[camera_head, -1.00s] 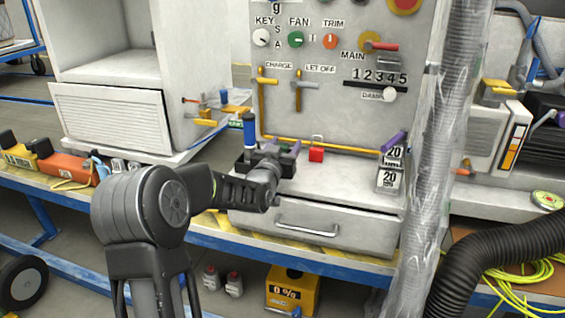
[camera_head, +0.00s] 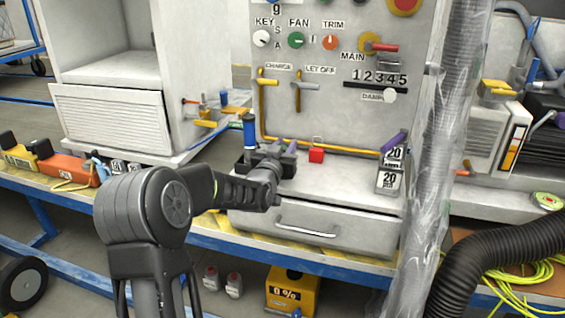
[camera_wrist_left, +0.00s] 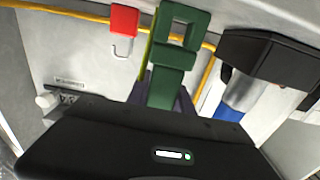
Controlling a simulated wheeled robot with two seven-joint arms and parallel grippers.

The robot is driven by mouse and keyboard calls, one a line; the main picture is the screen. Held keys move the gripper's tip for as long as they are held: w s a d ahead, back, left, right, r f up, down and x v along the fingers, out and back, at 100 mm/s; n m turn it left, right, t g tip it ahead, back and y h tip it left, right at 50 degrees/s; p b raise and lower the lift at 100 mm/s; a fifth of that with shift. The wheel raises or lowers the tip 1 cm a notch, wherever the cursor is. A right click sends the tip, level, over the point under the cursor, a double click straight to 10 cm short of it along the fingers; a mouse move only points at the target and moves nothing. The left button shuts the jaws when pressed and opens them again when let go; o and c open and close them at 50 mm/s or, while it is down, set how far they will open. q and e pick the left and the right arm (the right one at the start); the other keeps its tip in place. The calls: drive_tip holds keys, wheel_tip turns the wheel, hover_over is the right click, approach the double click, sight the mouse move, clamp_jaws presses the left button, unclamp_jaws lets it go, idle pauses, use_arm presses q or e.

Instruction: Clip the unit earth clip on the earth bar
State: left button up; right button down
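My left gripper (camera_head: 281,150) is over the bench at the foot of the grey control panel. In the left wrist view, its dark fingers (camera_wrist_left: 163,97) are closed on a green clip (camera_wrist_left: 176,50) with a square opening, which I take as the unit earth clip. A yellow-green strip shows beside it. The gripper hides the clip in the head view. A brass-coloured bar (camera_head: 236,109) with small fittings sticks out at the light cabinet's right side; I cannot tell for sure that it is the earth bar. The clip is apart from it. My right gripper is not in view.
A blue-handled post on a black base (camera_head: 249,130) stands close left of the gripper; it also shows in the wrist view (camera_wrist_left: 270,57). A yellow pipe (camera_head: 330,147) runs behind. A plastic-wrapped column (camera_head: 435,170) stands farther right.

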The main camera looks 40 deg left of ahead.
use_arm(q)
clamp_jaws()
drive_tip(key=shift+r, duration=0.1)
wheel_tip(320, 180, up, 10)
drive_tip(key=p, duration=0.2)
idle(0.4)
idle(0.5)
drive_tip(key=s+d+f+m+h, duration=0.2)
drive_tip(key=d+f+h, duration=0.1)
drive_tip(key=d, duration=0.7)
drive_tip(key=s+d+f+m+h, duration=0.2)
drive_tip(key=d+f, duration=0.4)
drive_tip(key=d, duration=0.4)
drive_tip(key=s+d+f+m+h, duration=0.3)
drive_tip(key=s+d+f+h, duration=0.1)
drive_tip(key=d, duration=0.6)
drive_tip(key=shift+s+f+h, duration=0.2)
drive_tip(key=shift+f+h, duration=0.25)
drive_tip(key=shift+h, duration=0.55)
